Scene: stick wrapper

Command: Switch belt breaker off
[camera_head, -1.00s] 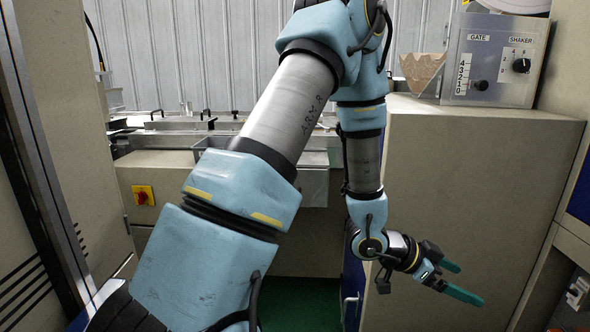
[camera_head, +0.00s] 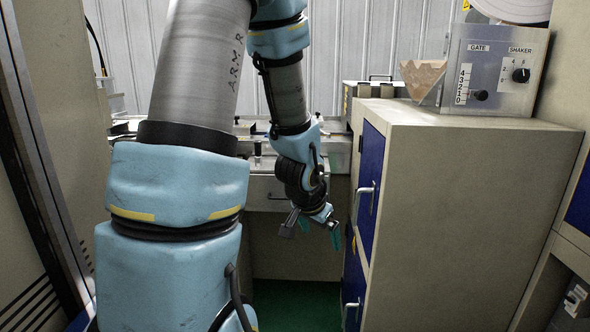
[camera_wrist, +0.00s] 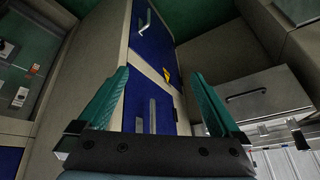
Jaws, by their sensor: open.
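No switch in view can be read as the belt breaker. A partly cut-off panel with small switch-like parts (camera_head: 577,296) shows at the lower right of the head view. In the wrist view a grey panel with small fittings (camera_wrist: 20,96) stands at the far left, too dim to read. My gripper (camera_head: 320,230) is open and empty in the head view, pointing down left of the beige cabinet. Its teal fingers (camera_wrist: 160,78) are spread in the wrist view, with blue cabinet doors beyond and nothing between them. The red and yellow rotary switch is hidden behind my arm.
The beige cabinet (camera_head: 470,220) with blue doors (camera_head: 369,190) and metal handles stands right of my gripper. A GATE and SHAKER control box (camera_head: 495,70) sits on top. A drawer front (camera_head: 268,194) is behind my arm. Green floor (camera_head: 295,300) is clear below.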

